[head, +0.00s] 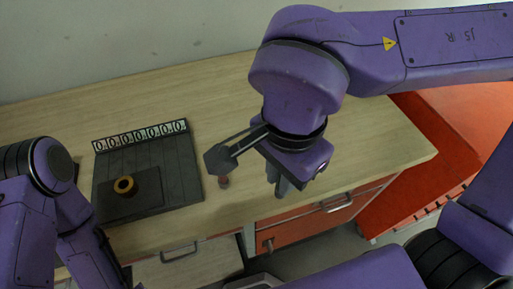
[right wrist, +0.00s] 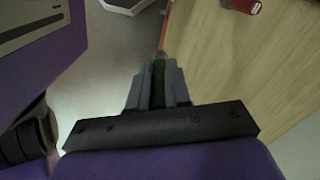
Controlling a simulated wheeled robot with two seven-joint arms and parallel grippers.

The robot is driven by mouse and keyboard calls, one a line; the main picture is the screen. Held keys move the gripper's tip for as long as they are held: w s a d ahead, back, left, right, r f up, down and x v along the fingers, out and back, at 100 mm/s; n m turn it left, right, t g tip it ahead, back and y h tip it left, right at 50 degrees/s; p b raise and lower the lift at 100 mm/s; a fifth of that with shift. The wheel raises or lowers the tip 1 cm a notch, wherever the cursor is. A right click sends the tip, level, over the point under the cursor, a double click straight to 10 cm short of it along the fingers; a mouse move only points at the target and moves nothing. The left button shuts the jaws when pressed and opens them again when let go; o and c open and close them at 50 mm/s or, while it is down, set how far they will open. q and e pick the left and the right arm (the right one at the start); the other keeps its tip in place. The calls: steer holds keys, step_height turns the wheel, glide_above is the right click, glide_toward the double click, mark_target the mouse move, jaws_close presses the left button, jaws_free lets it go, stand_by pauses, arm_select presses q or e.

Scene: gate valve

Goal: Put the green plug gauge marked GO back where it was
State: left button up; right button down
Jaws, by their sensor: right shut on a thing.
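My right gripper (head: 281,188) points down near the front edge of the table in the head view. In the right wrist view, my right gripper (right wrist: 158,70) is shut on a dark green piece, the green plug gauge (right wrist: 158,76), which shows as a narrow strip between the grey fingers. Its GO mark cannot be read.
A dark board (head: 180,165) with a row of white number tiles (head: 140,136) lies on the wooden table (head: 375,140). A brass ring (head: 124,185) sits on its darker pad. Drawers with handles (head: 338,205) are below the front edge. The table's right part is clear.

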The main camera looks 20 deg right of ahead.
steer(key=w+f+p, duration=0.1)
steer(key=w+f, duration=0.3)
steer(key=w+f+p, duration=0.1)
steer(key=w+f, duration=0.3)
steer(key=w+d+f+p, duration=0.1)
steer(key=w+f, duration=0.2)
steer(key=f, duration=0.1)
steer(key=shift+w+f, duration=0.1)
steer(key=shift+w, duration=0.3)
steer(key=shift+w+f, duration=0.15)
steer(key=shift+w, duration=0.05)
arm_select(q)
steer(key=r, duration=0.3)
steer(key=shift+s+r, duration=0.3)
steer(key=shift+r, duration=0.1)
arm_select(e)
steer(key=shift+s, duration=0.1)
steer(key=c, duration=1.1)
jaws_free()
steer(key=shift+f, duration=0.15)
arm_select(q)
steer(key=shift+f+b, duration=0.3)
steer(key=shift+f, duration=0.1)
arm_select(e)
step_height(320, 180, up, 12)
steer(key=shift+r, duration=0.25)
